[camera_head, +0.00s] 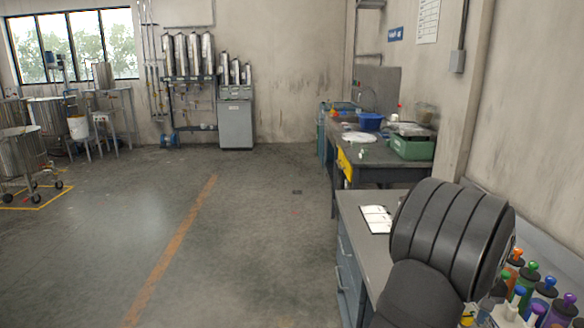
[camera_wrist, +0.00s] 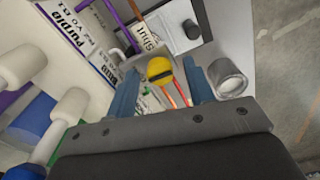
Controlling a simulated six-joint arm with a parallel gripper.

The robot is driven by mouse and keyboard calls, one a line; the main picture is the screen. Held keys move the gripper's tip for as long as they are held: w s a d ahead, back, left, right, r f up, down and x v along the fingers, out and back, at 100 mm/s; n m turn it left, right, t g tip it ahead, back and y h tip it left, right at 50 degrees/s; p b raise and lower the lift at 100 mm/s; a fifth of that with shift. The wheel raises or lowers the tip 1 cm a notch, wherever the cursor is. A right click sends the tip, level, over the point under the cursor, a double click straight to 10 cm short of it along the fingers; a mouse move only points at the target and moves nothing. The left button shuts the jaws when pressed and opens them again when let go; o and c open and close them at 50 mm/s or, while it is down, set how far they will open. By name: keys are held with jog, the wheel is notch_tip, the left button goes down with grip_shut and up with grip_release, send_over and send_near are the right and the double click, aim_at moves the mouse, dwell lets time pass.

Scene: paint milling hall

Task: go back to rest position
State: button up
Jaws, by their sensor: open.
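In the wrist view my gripper (camera_wrist: 160,72) has its two blue-grey fingers spread apart. A yellow rounded thing (camera_wrist: 159,69) with a dark band and thin red-orange rods shows between the fingers; I cannot tell whether it lies at their depth. Nothing is clamped. In the head view my dark arm covers the near right of the counter, and my gripper is hidden there.
Capped bottles (camera_head: 545,290) crowd the counter at lower right. An open metal can (camera_wrist: 227,77) is right of the fingers; labelled cards (camera_wrist: 82,22) lie left. A white sheet (camera_head: 376,219) lies on the counter (camera_head: 352,206). The floor (camera_head: 250,240) is clear.

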notch_tip(320, 180, up, 17)
notch_tip(320, 180, down, 17)
jog(key=shift+f, duration=0.15)
jog(key=m, duration=0.8)
jog(key=shift+m, duration=0.4)
jog(key=m, duration=0.8)
dwell(0.3)
dwell(0.3)
